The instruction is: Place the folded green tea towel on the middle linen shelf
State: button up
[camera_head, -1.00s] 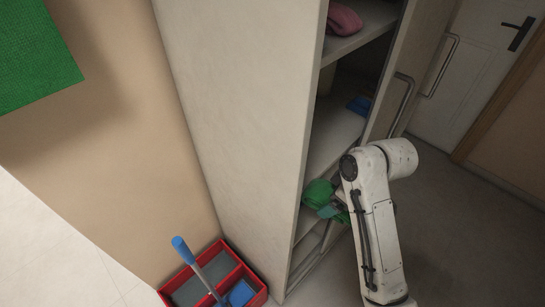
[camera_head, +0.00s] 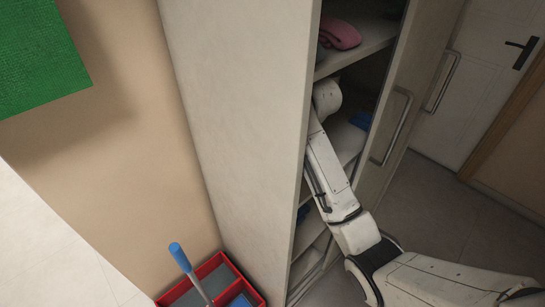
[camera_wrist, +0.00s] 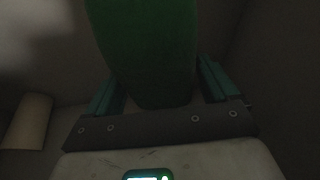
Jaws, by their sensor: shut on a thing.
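The folded green tea towel (camera_wrist: 145,45) is between the teal fingers of my gripper (camera_wrist: 158,78) in the wrist view, filling the upper middle. My gripper is shut on it. In the head view my arm reaches into the tall open cabinet below the top shelf (camera_head: 358,50). My gripper and the towel are hidden there behind the cabinet side and my arm. The middle shelf (camera_head: 347,138) shows partly behind my arm. I cannot tell whether the towel touches it.
A folded pink cloth (camera_head: 340,33) lies on the top shelf and a blue item (camera_head: 361,120) on the middle one. A beige rounded item (camera_wrist: 27,122) is at left in the wrist view. The cabinet door (camera_head: 392,125) stands open. A red tray (camera_head: 243,275) sits on the floor.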

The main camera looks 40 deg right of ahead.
jog(key=w, duration=0.5)
jog(key=shift+w+p, duration=0.3)
jog(key=shift+w, duration=0.05)
jog(key=shift+s+f, duration=0.25)
jog(key=shift+f, duration=0.65)
notch_tip(320, 180, down, 4)
jog(key=shift+f+p, duration=0.2)
jog(key=shift+p, duration=0.25)
jog(key=shift+w+a+f, duration=0.1)
jog(key=shift+w+f, duration=0.1)
jog(key=shift+f, duration=0.25)
jog(key=shift+f, duration=0.15)
jog(key=o, duration=0.8)
jog(key=shift+v, duration=3.95)
jog(key=shift+w, duration=0.1)
